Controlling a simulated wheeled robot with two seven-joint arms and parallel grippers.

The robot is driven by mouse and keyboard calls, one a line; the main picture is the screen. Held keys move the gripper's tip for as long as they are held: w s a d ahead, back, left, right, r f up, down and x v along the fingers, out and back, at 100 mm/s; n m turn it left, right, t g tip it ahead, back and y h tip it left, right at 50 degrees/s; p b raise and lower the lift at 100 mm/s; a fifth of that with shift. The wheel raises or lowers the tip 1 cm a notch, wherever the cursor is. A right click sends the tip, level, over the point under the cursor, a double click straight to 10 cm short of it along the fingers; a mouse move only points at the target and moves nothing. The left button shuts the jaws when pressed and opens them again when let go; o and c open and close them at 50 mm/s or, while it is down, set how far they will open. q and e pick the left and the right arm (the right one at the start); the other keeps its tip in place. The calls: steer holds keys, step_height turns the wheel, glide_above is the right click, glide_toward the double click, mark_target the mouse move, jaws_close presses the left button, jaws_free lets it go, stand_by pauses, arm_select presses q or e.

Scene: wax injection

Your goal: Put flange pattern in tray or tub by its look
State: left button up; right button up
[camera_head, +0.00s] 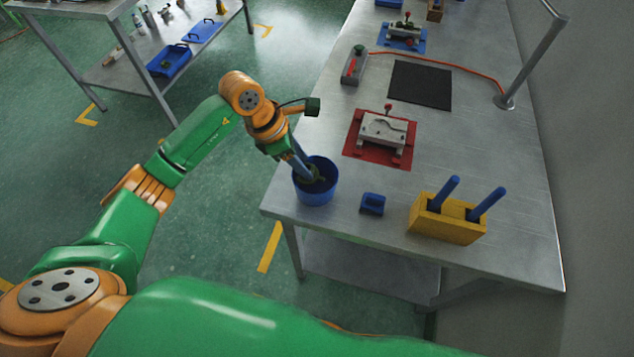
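A blue tub (304,194) stands at the near left corner of the steel bench. My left gripper (314,177) points down into the tub's mouth, its fingers inside the rim. A dark greenish shape shows by the fingertips; I cannot tell whether it is the flange pattern or part of the gripper, nor whether the fingers are open or shut. I cannot make out a flange pattern anywhere else, and no tray for it is clear on the bench. My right gripper is not in view.
The bench (335,225) also holds a small blue block (372,204), a yellow holder (445,222) with two blue handles, a metal mould on a red plate (350,150), a black mat (420,86) and a switch box (353,66). A post stands at the right.

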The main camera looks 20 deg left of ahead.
arm_select(q)
steer(key=shift+o, duration=1.2)
steer(key=shift+a+r, duration=0.15)
steer(key=shift+r, duration=0.15)
steer(key=b+v, duration=0.2)
steer(key=v, duration=0.4)
steer(key=shift+r, duration=0.25)
steer(key=shift+s+a, duration=0.1)
steer(key=shift+s, duration=0.05)
